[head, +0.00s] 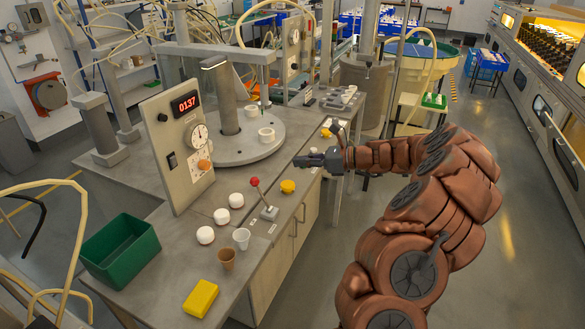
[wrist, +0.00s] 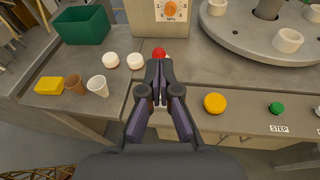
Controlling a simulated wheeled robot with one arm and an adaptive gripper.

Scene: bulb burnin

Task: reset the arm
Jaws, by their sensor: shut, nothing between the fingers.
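My gripper (head: 318,160) is at the end of my brown, padded arm, over the front edge of the bench at the right. Its dark fingers are shut and empty. In the wrist view my gripper (wrist: 159,66) points at the bench, with its tips just below the red lever knob (wrist: 159,53). The lever's red knob (head: 254,181) also shows in the head view, on a stick rising from a small grey base. The gripper hides most of the lever in the wrist view.
A control panel (head: 170,150) reads 0137, beside a round turntable (head: 235,150) with white cups. White-topped pieces (head: 236,200), two cups (head: 241,238), a yellow block (head: 201,298), a green bin (head: 120,250) and a yellow button (head: 288,186) are on the bench. Floor at right is clear.

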